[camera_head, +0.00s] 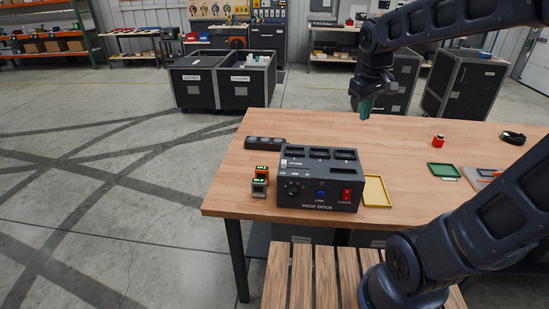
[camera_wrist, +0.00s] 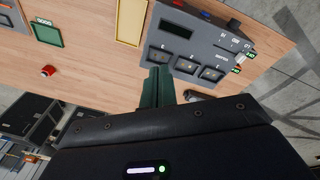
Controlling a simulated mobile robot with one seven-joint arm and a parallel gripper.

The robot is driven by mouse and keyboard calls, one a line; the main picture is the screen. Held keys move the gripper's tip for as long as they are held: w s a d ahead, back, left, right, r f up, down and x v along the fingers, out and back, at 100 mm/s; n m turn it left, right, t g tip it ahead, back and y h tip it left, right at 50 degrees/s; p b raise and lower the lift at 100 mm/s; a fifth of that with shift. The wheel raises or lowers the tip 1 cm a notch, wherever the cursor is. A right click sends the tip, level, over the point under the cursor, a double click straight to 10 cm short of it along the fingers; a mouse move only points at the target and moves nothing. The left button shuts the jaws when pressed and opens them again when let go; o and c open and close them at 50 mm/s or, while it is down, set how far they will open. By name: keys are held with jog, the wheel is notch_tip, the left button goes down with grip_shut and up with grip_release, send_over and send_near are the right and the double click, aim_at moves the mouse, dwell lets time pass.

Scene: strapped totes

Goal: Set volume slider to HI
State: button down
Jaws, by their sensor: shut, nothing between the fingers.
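The dark grey PACK DOCK box (camera_head: 320,204) stands on the wooden table near its left front part. Its front has a black knob, a blue button and a red switch; several square recesses sit on top. It also shows in the wrist view (camera_wrist: 195,48), seen from above and turned. Small markings and controls lie near one end of its top, but I cannot make out the volume slider or its setting. My gripper (camera_head: 364,107) is above the table, behind and right of the box, apart from it. Its green fingers (camera_wrist: 157,88) are shut and empty in the wrist view.
Two small units with green displays (camera_head: 260,181) stand left of the box, and a black strip (camera_head: 265,143) lies behind it. A yellow tray (camera_head: 376,191) is to its right. A red object (camera_head: 438,139) and green tray (camera_head: 443,170) lie farther right. The table's middle is clear.

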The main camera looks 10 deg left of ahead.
jog(key=w+a+f+n+g, duration=0.1)
jog(key=w+a+n, duration=0.2)
jog(key=a, duration=0.5)
jog(key=n+g+h, duration=0.1)
jog(key=n+h, duration=0.3)
jog(key=n, duration=0.5)
send_near(284, 164)
jog(key=w+a+r, duration=0.1)
jog(key=a+r, duration=0.1)
jog(key=a, duration=0.5)
jog(key=shift+a+f, duration=0.1)
jog(key=shift+a, duration=0.05)
jog(key=shift+d+f, duration=1.3)
jog(key=shift+f, duration=0.25)
jog(key=shift+d+f, duration=1.3)
jog(key=shift+f, duration=0.25)
jog(key=shift+d+f, duration=1.25)
jog(key=shift+f, duration=0.3)
